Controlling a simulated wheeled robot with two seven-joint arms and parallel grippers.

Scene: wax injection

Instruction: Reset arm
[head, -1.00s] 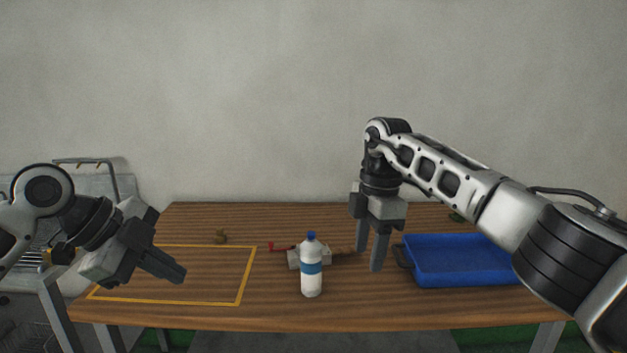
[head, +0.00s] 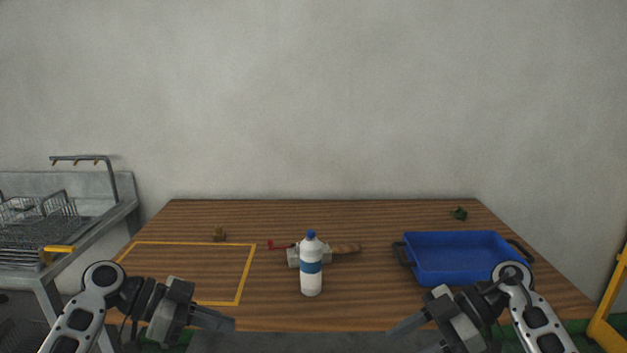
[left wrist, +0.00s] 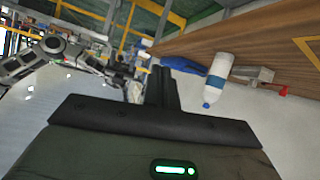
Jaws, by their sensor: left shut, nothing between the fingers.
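My left gripper (head: 226,321) is at the lower left of the head view, near the table's front edge and pointing inward to the right. Its fingers are together and hold nothing, as the left wrist view (left wrist: 161,86) also shows. My right gripper (head: 396,328) is at the lower right, near the front edge and pointing inward to the left. Its fingers overlap in the picture, so its opening is unclear; no object shows at its tips. Both arms are folded low, roughly mirroring each other.
On the wooden table (head: 330,215) stand a white bottle (head: 311,280) with a blue cap, a grey block (head: 293,257) with a red part behind it, and a blue tray (head: 400,250) at right. A yellow outline (head: 190,243) marks the left side. A metal rack (head: 50,215) stands further left.

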